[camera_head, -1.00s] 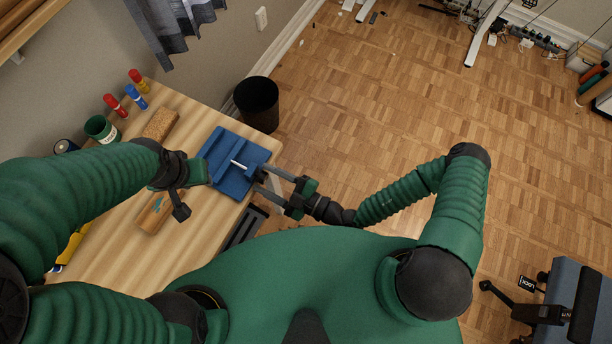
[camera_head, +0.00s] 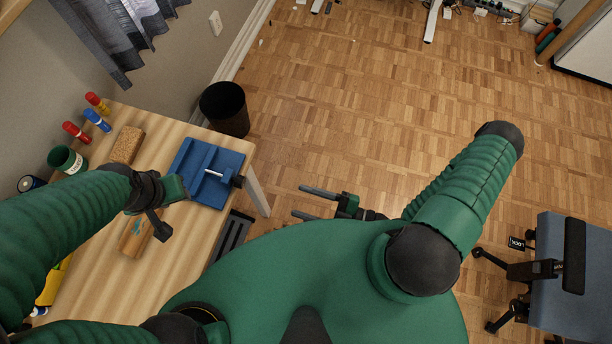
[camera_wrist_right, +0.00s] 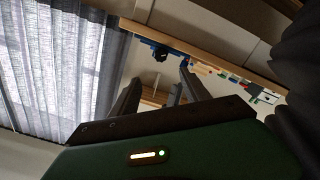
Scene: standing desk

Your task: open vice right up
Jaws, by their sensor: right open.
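The blue vice (camera_head: 212,160) sits at the right end of the wooden desk. A pale rod (camera_head: 213,173) crosses its middle, and a dark knob or handle (camera_head: 238,181) projects at its right side, over the desk edge. My right gripper (camera_head: 298,201) is open and empty, to the right of the vice and apart from it, over the floor. Its dark fingers (camera_wrist_right: 158,92) also show in the right wrist view. My left gripper (camera_head: 172,188) is beside the vice's left edge; its fingers are mostly hidden, and whether it touches the vice is unclear.
A cork block (camera_head: 127,145), a green cup (camera_head: 67,160), several markers and a wooden block (camera_head: 136,238) are on the desk (camera_head: 190,240). A black bin (camera_head: 225,108) stands behind the desk's right end. A desk leg (camera_head: 257,192) is near my right gripper.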

